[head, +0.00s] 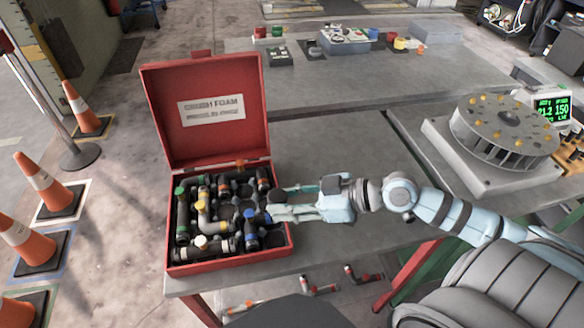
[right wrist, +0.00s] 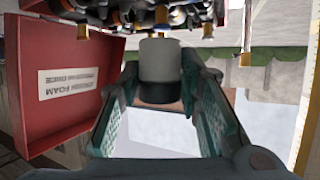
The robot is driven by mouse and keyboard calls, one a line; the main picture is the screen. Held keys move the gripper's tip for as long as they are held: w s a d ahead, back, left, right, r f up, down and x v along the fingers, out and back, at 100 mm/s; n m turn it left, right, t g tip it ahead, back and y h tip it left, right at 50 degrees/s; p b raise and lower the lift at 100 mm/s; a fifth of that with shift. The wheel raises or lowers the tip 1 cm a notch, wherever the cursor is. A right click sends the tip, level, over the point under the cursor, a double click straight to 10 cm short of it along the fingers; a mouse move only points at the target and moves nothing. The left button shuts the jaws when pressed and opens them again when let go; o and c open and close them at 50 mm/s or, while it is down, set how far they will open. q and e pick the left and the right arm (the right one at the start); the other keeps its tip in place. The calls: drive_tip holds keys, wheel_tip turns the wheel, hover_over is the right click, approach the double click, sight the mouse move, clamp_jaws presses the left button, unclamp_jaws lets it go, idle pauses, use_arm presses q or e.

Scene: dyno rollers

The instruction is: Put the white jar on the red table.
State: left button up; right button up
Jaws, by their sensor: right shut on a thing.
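My right gripper (head: 276,204) reaches in from the right, with its fingertips at the right edge of the open red case. In the right wrist view, the right gripper (right wrist: 162,78) is shut on a pale grey-white jar (right wrist: 160,60) with a dark band at one end. In the head view a dark round piece shows at the fingertips; I cannot tell whether it is part of the jar. The grey-topped table with red legs (head: 340,252) stands under the case and gripper. My left gripper is not in view.
The red case (head: 205,105) holds several pipe fittings (head: 205,215). A round roller device (head: 505,130) and a green-digit display (head: 552,108) stand at right. A grey back table (head: 300,90) carries small parts. The red-legged table's top is clear right of the case.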

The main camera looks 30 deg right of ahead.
drive_tip(key=w+d+r+m+t+h, duration=0.1)
drive_tip(key=w+d+m+h, duration=0.1)
drive_tip(key=d, duration=0.1)
drive_tip(key=w+d+r+m+t+h, duration=0.1)
drive_tip(key=w+d+r+h, duration=0.1)
drive_tip(key=w+d, duration=0.1)
drive_tip(key=w+d+r+m+t+h, duration=0.1)
drive_tip(key=w+d+m+t, duration=0.1)
drive_tip(key=w+d, duration=0.1)
drive_tip(key=shift+w+d+r+m+h+p, duration=0.1)
drive_tip(key=shift+d+r+m+h+p, duration=0.1)
drive_tip(key=shift+d, duration=0.2)
drive_tip(key=shift+w+d+r+m+h+p, duration=0.1)
drive_tip(key=shift+d+h+p, duration=0.1)
drive_tip(key=shift+d, duration=0.15)
wheel_tip(320, 180, up, 4)
drive_tip(key=m+h, duration=0.6)
drive_tip(key=h, duration=0.1)
hover_over(320, 169)
wheel_tip(320, 169, down, 19)
drive_tip(key=b, duration=0.5)
drive_tip(key=shift+f, duration=0.15)
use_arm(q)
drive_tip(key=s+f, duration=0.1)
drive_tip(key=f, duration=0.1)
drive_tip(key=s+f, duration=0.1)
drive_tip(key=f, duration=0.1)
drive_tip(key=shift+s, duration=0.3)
